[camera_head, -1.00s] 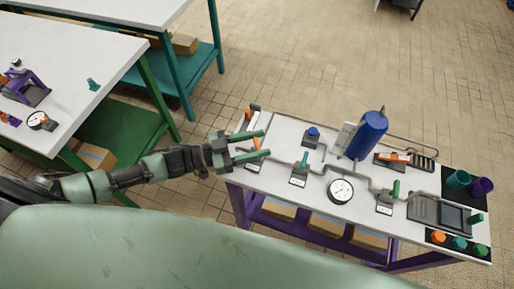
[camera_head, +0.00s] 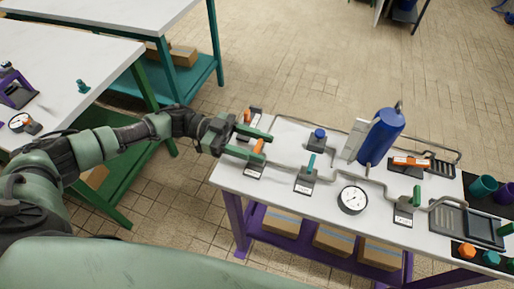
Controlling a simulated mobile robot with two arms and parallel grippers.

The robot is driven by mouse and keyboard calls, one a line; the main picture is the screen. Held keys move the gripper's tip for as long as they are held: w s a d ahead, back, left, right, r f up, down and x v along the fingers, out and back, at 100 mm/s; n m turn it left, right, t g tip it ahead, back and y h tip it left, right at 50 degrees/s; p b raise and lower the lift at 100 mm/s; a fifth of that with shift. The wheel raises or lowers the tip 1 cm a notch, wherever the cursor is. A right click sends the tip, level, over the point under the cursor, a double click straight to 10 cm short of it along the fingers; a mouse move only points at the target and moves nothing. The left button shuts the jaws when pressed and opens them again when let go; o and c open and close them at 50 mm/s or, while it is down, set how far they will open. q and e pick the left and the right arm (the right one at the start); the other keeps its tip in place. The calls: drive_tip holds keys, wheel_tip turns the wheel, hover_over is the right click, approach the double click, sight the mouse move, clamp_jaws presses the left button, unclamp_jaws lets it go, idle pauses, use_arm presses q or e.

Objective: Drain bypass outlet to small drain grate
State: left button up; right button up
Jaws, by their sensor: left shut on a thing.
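My left gripper (camera_head: 267,149) reaches over the left end of the white pipe bench, its two green fingers on either side of an orange valve handle (camera_head: 258,146); it is shut on this handle. A second orange handle (camera_head: 247,115) stands just behind. A grey pipe (camera_head: 300,123) runs along the back of the bench toward a small slatted drain grate (camera_head: 441,167) at the right. An orange lever (camera_head: 411,162) lies on a dark block beside that grate. A larger grate (camera_head: 449,220) lies nearer the front right. My right gripper is not in view.
A blue tank (camera_head: 381,137), a blue knob (camera_head: 319,134), a teal lever (camera_head: 311,163), a green lever (camera_head: 417,196) and a round gauge (camera_head: 352,199) stand along the pipes. Teal and purple cups (camera_head: 482,187) stand far right. Another white table (camera_head: 90,60) is at the left.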

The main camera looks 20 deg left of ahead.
use_arm(q)
drive_tip(key=shift+r, duration=0.15)
drive_tip(key=o, duration=1.4)
drive_tip(key=shift+d, duration=0.1)
drive_tip(key=shift+c, duration=0.2)
drive_tip(key=a, duration=0.2)
drive_tip(key=a+b, duration=0.1)
drive_tip(key=a, duration=0.1)
drive_tip(key=a+b, duration=0.1)
drive_tip(key=a, duration=0.2)
drive_tip(key=shift+w, duration=0.25)
drive_tip(key=shift+a, duration=0.4)
